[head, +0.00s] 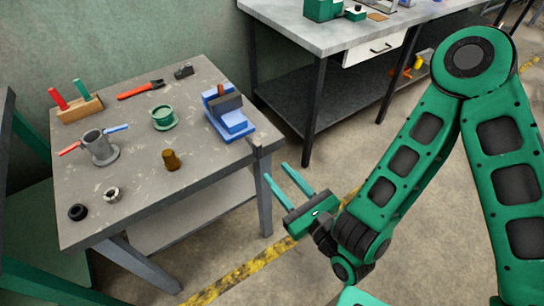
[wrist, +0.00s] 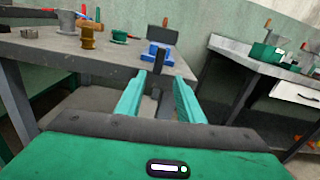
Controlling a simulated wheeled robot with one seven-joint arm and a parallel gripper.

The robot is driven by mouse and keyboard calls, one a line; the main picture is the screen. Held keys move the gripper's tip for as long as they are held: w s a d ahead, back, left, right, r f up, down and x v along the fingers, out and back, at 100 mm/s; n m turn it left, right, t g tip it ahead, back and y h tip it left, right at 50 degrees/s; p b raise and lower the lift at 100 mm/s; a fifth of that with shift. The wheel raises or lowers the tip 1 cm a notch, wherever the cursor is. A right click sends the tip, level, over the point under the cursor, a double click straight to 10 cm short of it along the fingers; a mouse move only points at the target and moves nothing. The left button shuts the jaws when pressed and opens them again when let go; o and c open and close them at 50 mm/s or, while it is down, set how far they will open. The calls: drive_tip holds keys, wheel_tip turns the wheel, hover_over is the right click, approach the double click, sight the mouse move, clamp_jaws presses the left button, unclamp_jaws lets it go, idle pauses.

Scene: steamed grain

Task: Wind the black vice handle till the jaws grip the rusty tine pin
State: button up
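The blue vice (head: 237,124) stands at the table's right edge; it also shows in the wrist view (wrist: 150,50). The rusty tine pin (head: 220,90) stands upright at its dark jaws (head: 226,104). I cannot tell whether the jaws touch it. The dark handle (head: 257,150) is at the vice's near end, by the table corner; in the wrist view it is a dark upright bar (wrist: 158,62) seen between my fingers. My gripper (head: 277,171) is open and empty, off the table's right side, with its fingers (wrist: 159,77) pointing toward the handle and apart from it.
The grey table (head: 130,190) also bears a grey mug-like pot (head: 99,148), a green spool (head: 163,118), a brown piece (head: 171,160), rings, a red-handled tool (head: 140,90) and a wooden block (head: 80,107). A second bench (head: 330,35) stands behind. The floor between is open.

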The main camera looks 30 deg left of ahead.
wheel_tip(320, 180, down, 3)
drive_tip(key=n, duration=3.5)
approach(255, 141)
drive_tip(key=x, duration=1)
drive_tip(key=shift+w+d+f, duration=0.1)
drive_tip(key=shift+w+f, duration=0.2)
drive_tip(key=shift+f, duration=0.05)
drive_tip(key=shift+x, duration=1.15)
drive_tip(key=shift+s+f, duration=0.1)
